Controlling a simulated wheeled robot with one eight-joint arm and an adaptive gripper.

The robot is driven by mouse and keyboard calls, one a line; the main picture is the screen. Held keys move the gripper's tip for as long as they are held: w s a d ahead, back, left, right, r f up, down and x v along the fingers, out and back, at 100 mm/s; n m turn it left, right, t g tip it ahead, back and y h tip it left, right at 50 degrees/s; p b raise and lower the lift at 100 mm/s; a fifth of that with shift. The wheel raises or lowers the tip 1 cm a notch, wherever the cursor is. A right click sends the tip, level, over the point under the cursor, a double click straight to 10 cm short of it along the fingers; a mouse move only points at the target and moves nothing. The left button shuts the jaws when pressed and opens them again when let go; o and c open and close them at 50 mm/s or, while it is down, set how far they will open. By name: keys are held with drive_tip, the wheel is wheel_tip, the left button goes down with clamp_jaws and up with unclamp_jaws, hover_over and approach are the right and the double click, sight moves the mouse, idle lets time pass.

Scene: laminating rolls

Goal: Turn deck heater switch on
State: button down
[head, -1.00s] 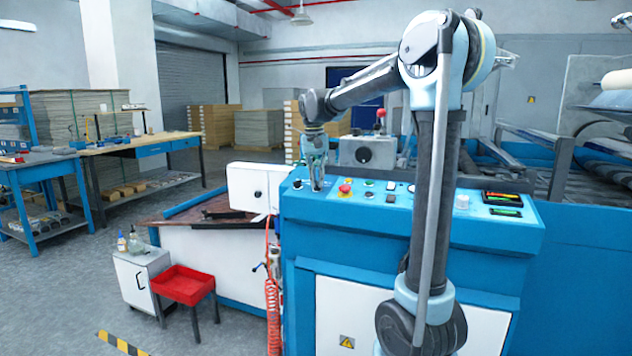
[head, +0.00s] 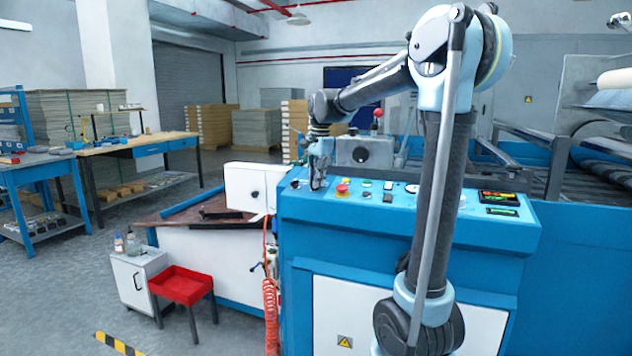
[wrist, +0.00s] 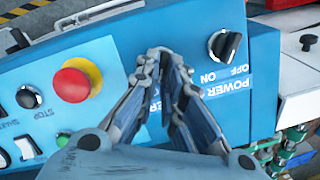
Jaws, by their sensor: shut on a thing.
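The blue control panel (head: 420,208) stands in front of me with a row of knobs and buttons. My gripper (head: 317,186) is down at the panel's left part. In the wrist view, my gripper (wrist: 165,62) has its fingers closed together on a small control between the red stop button (wrist: 77,80) and the black power knob (wrist: 224,45). That control, the deck heater switch by its place, is hidden by the fingers, so its setting cannot be seen. A blue label (wrist: 155,104) beside it is mostly covered; only its end letters show.
The red stop button (head: 342,189) sits just right of my gripper, and the power knob (head: 295,184) just left. A white box (head: 247,187) and a red coiled hose (head: 270,305) are left of the panel.

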drive_tip(key=shift+s+a, duration=0.1)
idle(0.3)
drive_tip(key=c, duration=1.7)
unclamp_jaws()
drive_tip(key=shift+r, duration=0.1)
drive_tip(key=r, duration=0.7)
drive_tip(key=d+r, duration=0.1)
drive_tip(key=r, duration=0.3)
drive_tip(key=shift+s+r, duration=0.3)
drive_tip(key=shift+s, duration=0.1)
